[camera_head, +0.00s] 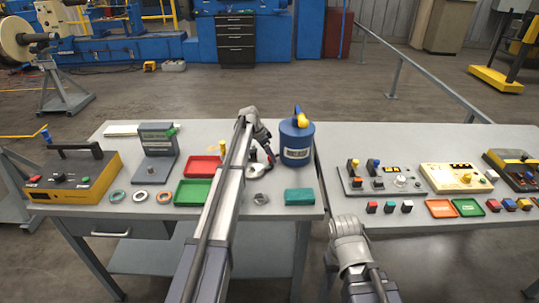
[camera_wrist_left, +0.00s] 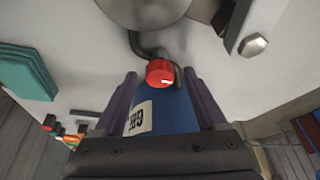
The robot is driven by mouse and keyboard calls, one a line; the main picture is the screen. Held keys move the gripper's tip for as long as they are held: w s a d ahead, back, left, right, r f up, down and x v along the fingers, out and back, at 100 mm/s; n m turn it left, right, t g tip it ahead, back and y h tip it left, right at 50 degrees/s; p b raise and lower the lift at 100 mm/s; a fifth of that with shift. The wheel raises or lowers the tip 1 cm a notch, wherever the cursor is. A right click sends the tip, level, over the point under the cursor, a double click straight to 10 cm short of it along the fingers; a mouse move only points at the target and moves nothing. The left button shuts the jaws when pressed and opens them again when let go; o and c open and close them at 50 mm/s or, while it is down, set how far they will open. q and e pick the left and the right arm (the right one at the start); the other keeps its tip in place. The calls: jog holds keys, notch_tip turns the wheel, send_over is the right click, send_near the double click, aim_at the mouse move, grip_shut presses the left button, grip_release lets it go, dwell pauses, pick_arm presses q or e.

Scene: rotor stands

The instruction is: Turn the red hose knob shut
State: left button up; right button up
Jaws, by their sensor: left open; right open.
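The red knob (camera_wrist_left: 160,73) is a short round cap beside a bent dark hose (camera_wrist_left: 146,45) in the left wrist view. My left gripper (camera_head: 270,158) reaches down beside the blue canister (camera_head: 297,142) in the head view, and its fingers largely hide the knob there. In the left wrist view its two fingers are apart, one on each side of the knob, with gaps visible. The blue canister with its white label shows below the knob, between the fingers. My right gripper (camera_head: 329,266) hangs low in front of the tables, small and partly hidden by its wrist, holding nothing visible.
A teal block (camera_head: 299,197) and a metal nut (camera_head: 261,199) lie near the front edge of the grey table. Red (camera_head: 203,166) and green (camera_head: 192,193) trays lie left of my left arm.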

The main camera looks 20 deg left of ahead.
pick_arm(q)
jog(key=p+v, duration=0.7)
jog(key=shift+s+r, duration=0.15)
jog(key=shift+r, duration=0.2)
jog(key=shift+a, duration=0.1)
jog(key=s+d+f+n+g+y, duration=0.1)
jog(key=s+d+n+g, duration=0.1)
jog(key=s+d, duration=1.55)
jog(key=s+d+n+y, duration=0.1)
jog(key=s+d+n, duration=0.1)
jog(key=s, duration=1.2)
jog(key=s+d+n+g+y, duration=0.1)
jog(key=s+d, duration=0.3)
jog(key=s, duration=1.1)
jog(key=shift+s+f+n+y, duration=0.15)
jog(key=shift+f+n+y, duration=0.35)
jog(key=shift+y, duration=0.3)
